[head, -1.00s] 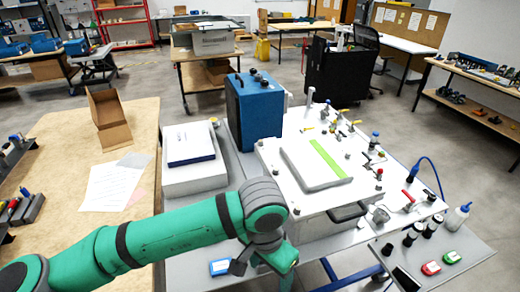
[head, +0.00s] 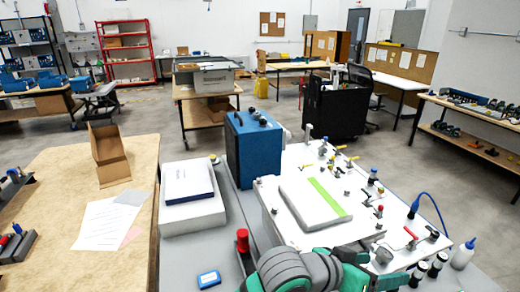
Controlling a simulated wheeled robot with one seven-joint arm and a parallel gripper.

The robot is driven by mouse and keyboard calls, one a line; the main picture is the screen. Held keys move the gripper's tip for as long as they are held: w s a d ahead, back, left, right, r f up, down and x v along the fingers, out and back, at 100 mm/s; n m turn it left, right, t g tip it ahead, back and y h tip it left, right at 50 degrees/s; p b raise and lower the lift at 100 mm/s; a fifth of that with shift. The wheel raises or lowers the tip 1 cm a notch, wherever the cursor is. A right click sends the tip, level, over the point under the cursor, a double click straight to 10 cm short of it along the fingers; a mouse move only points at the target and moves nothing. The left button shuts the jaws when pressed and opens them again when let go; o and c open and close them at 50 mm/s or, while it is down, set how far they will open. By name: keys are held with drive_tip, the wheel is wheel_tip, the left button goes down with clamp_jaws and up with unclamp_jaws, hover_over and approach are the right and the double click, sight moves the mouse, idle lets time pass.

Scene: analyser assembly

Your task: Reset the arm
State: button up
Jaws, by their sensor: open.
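My arm enters at the bottom edge of the head view, with its grey and green joints in front of the white-topped analyser bench (head: 287,232). The dark end to their right looks like my gripper (head: 362,264), over the front of that bench. Its fingertips are not clearly visible. It is open, and I see nothing held in it.
A blue box (head: 252,150) stands left of the white top, which carries a grey tray (head: 312,205) with a green strip and several valves. A red-topped dark piece (head: 243,243) stands near my arm. A wooden table (head: 50,185) is at left.

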wheel_tip(320, 180, up, 5)
drive_tip(key=w+d+n+t+h, duration=0.1)
drive_tip(key=w+n+t+h, duration=0.1)
drive_tip(key=t+h, duration=0.2)
drive_tip(key=w+a+f+n+t+y, duration=0.1)
drive_tip(key=w+a+n+t+y, duration=0.2)
drive_tip(key=n+t, duration=0.35)
drive_tip(key=s+a+f+n+t+y, duration=0.2)
drive_tip(key=s+a+f+n+y, duration=0.3)
drive_tip(key=f, duration=0.4)
drive_tip(key=s+a+f+n+t+y, duration=0.25)
drive_tip(key=a+f+y, duration=0.35)
drive_tip(key=f, duration=0.4)
drive_tip(key=s+a+f+m+g, duration=0.1)
drive_tip(key=s+a+f+m, duration=0.1)
drive_tip(key=s, duration=0.6)
drive_tip(key=s+a+f+m+g+y, duration=0.1)
drive_tip(key=s+a+f+m, duration=0.1)
drive_tip(key=s+a+f, duration=0.3)
drive_tip(key=s+a+f+m+g+y, duration=0.1)
drive_tip(key=s+a, duration=0.4)
drive_tip(key=s, duration=0.7)
wheel_tip(320, 180, down, 2)
drive_tip(key=shift+s+a+f+m+g, duration=0.2)
drive_tip(key=shift+a+m+g, duration=0.2)
drive_tip(key=shift+m, duration=0.4)
